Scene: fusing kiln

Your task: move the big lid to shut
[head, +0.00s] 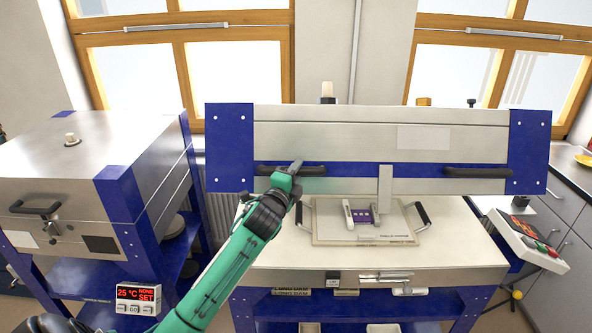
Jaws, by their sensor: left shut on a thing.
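The big lid (350,146), steel with blue corner plates, stands raised over the pale kiln bed (270,248), with a gap between them. It has two dark handles on its front, a left handle (315,170) and a right handle (478,172). My left gripper (292,172) is shut on the left handle, near its middle, and partly hides it. My right gripper is not in view.
On the bed lies a board (335,238) with dark handles, carrying a small purple piece (364,215) between pale bars. A closed smaller kiln (90,160) stands at left. A control panel (528,238) is at right, by a grey counter.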

